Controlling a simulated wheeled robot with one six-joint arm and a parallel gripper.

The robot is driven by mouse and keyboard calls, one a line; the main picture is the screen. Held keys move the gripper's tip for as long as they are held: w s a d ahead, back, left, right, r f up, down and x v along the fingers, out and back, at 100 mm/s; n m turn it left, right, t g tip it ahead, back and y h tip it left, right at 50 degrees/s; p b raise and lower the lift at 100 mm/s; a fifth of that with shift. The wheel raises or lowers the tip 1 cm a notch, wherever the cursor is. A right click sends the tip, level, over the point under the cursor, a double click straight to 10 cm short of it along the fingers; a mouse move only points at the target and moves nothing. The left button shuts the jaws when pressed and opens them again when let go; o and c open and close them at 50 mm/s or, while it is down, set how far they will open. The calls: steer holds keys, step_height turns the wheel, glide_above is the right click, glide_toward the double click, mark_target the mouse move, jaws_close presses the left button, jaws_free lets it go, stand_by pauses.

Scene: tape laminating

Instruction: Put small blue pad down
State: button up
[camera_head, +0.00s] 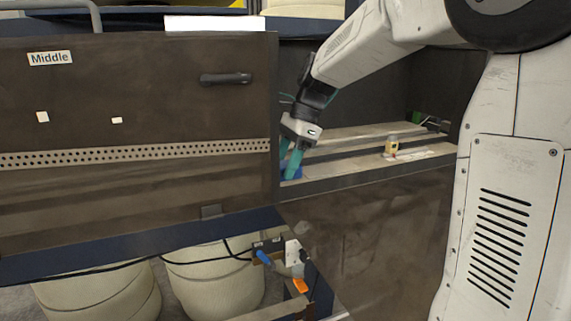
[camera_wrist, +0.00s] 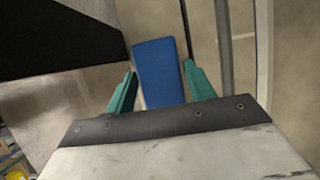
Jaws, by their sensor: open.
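The small blue pad (camera_wrist: 160,73) lies between the two teal fingers of my gripper (camera_wrist: 161,85) in the wrist view. The fingers are open, with a gap visible on both sides of the pad. In the head view my gripper (camera_head: 290,163) points down at the left end of the ledge inside the open compartment. The blue pad (camera_head: 297,172) shows only in part there, beside the fingers. I cannot tell from these views whether the pad rests fully on the surface.
A dark door panel labelled Middle (camera_head: 140,110) stands just left of my gripper. The beige ledge (camera_head: 345,170) with rails runs right, with a small yellowish item (camera_head: 391,145) on it. A small box with cables (camera_head: 270,246) is below, and cream rolls (camera_head: 215,280) sit underneath.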

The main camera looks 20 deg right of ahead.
steer(key=v, duration=1.1)
steer(key=shift+d+r, duration=0.2)
steer(key=shift+r, duration=0.15)
